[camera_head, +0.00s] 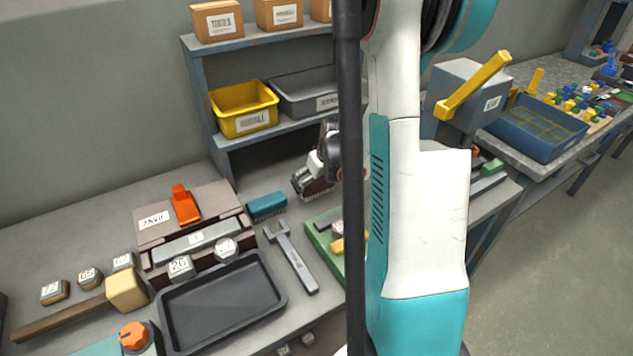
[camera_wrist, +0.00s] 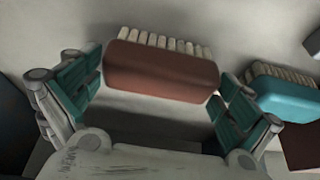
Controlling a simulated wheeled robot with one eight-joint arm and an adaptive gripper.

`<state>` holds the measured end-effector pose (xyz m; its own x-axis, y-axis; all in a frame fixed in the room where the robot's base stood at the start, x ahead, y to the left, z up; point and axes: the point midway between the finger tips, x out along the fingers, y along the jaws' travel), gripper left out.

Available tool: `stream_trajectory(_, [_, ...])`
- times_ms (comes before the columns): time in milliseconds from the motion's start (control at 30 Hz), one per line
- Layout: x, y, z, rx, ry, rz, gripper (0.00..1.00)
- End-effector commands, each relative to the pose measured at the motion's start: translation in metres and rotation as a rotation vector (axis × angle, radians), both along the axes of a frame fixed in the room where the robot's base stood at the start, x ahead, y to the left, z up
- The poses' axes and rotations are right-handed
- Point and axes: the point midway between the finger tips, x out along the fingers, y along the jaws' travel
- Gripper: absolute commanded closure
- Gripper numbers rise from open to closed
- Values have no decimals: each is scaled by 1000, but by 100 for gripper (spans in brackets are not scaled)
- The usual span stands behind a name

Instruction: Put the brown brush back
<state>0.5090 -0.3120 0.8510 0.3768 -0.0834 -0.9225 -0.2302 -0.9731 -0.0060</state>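The brown brush (camera_wrist: 160,70) is in the wrist view, a reddish-brown block with pale bristles along its upper edge in the picture. My gripper (camera_wrist: 160,85) has one finger against each end of it and is shut on it. In the head view my gripper (camera_head: 312,183) is over the back of the bench, in front of the shelf and just right of the teal brush. The brown brush is hard to make out there. I cannot tell whether it touches the bench.
The teal brush (camera_head: 266,206) lies close by, also at the right in the wrist view (camera_wrist: 285,97). A wrench (camera_head: 292,258), a green tray (camera_head: 318,232) and a dark tray (camera_head: 222,305) are in front. The shelf (camera_head: 225,145) with a yellow bin (camera_head: 243,108) stands behind.

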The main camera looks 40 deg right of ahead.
Motion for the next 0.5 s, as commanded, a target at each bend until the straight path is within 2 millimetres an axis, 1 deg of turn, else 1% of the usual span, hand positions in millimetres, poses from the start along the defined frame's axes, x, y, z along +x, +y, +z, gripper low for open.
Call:
stream_trajectory(367, [0, 0, 3, 0, 0, 0, 0])
stream_trajectory(467, [-3, 1, 13, 0, 0, 0, 0])
stream_trajectory(500, [-6, 1, 20, 0, 0, 0, 0])
